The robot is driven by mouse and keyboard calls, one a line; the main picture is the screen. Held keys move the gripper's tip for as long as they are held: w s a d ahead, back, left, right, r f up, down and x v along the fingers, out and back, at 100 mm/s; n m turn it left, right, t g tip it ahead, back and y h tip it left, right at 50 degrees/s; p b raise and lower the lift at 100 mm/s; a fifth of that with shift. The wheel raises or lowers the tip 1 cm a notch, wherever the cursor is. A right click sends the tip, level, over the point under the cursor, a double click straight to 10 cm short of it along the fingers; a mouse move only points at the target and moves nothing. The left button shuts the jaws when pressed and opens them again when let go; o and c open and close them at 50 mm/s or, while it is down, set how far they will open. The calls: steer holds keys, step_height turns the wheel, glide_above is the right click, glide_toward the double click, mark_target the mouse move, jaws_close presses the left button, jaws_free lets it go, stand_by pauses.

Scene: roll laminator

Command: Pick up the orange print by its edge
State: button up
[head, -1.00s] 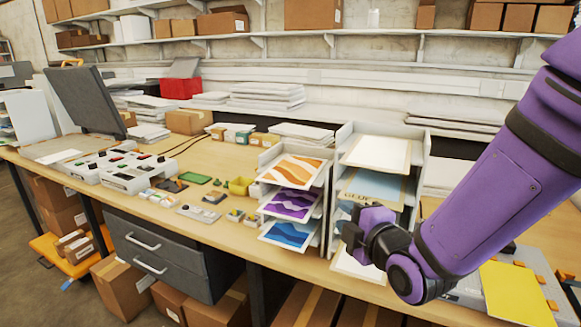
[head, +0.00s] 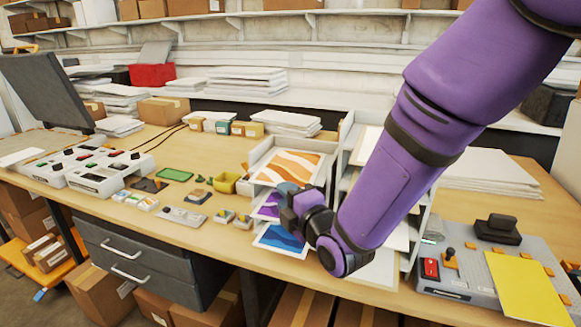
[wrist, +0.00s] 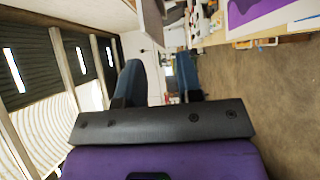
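The orange print (head: 287,166), with wavy orange and white bands, lies on the top shelf of the left letter-tray rack (head: 262,151), its front edge facing out. My gripper (head: 284,193) is just in front of and below that edge in the head view, and I cannot tell the exact distance. In the wrist view its two fingers are spread with nothing between them (wrist: 157,75). The purple print (head: 266,210) is partly hidden behind my gripper. The blue print (head: 280,239) sits on the shelf below. A purple print also shows in the wrist view (wrist: 262,12).
A second rack (head: 345,140) stands to the right, mostly hidden by my arm. A laminator (head: 452,270) with a yellow sheet (head: 526,290) is at the right.

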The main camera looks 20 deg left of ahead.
steer(key=shift+x, duration=2.65)
jaws_close()
